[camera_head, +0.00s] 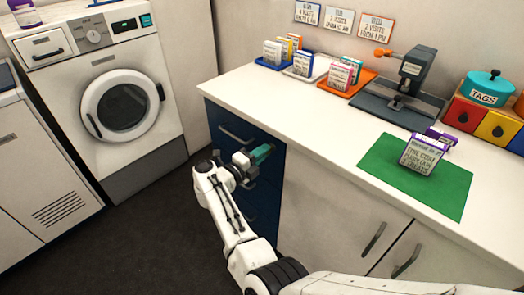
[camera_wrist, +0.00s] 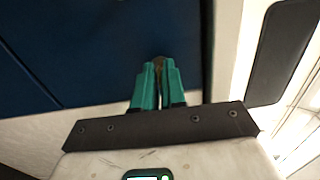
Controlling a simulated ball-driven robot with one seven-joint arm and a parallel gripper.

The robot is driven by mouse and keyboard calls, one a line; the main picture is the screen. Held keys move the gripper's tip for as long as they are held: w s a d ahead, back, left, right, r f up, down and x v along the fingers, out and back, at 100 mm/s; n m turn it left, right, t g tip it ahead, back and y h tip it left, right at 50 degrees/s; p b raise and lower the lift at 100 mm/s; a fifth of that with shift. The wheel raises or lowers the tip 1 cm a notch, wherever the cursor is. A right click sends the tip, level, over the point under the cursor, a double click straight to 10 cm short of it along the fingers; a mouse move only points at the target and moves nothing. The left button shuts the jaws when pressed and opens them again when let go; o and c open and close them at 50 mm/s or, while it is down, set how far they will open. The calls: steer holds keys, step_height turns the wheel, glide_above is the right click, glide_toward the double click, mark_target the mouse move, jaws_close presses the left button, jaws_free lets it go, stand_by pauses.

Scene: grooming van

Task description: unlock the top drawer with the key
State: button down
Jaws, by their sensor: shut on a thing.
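The top drawer (camera_head: 226,121) is the uppermost dark blue front under the left end of the counter, with a grey bar handle. It looks closed. My gripper (camera_head: 263,152) is in front of its right side, with teal fingers pointing at the blue front. In the wrist view the fingers (camera_wrist: 158,80) are nearly together, shut on a small brownish piece, the key (camera_wrist: 159,61), at their tips. Most of the key is hidden by the fingers. The lock is not visible, and I cannot tell whether the key is in it. Blue front fills the upper left of the wrist view.
The white counter (camera_head: 290,115) runs above the drawers. White cabinet doors (camera_head: 325,196) with grey handles are to the right. A washing machine (camera_head: 120,85) stands at the left, with dark open floor (camera_head: 150,225) before it. A green mat (camera_head: 440,188) with boxes lies on the counter.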

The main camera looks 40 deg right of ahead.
steer(key=shift+w, duration=0.1)
stand_by(0.3)
steer(key=c, duration=1.2)
jaws_free()
steer(key=a, duration=1)
steer(key=shift+s+a, duration=0.2)
steer(key=shift+a, duration=0.2)
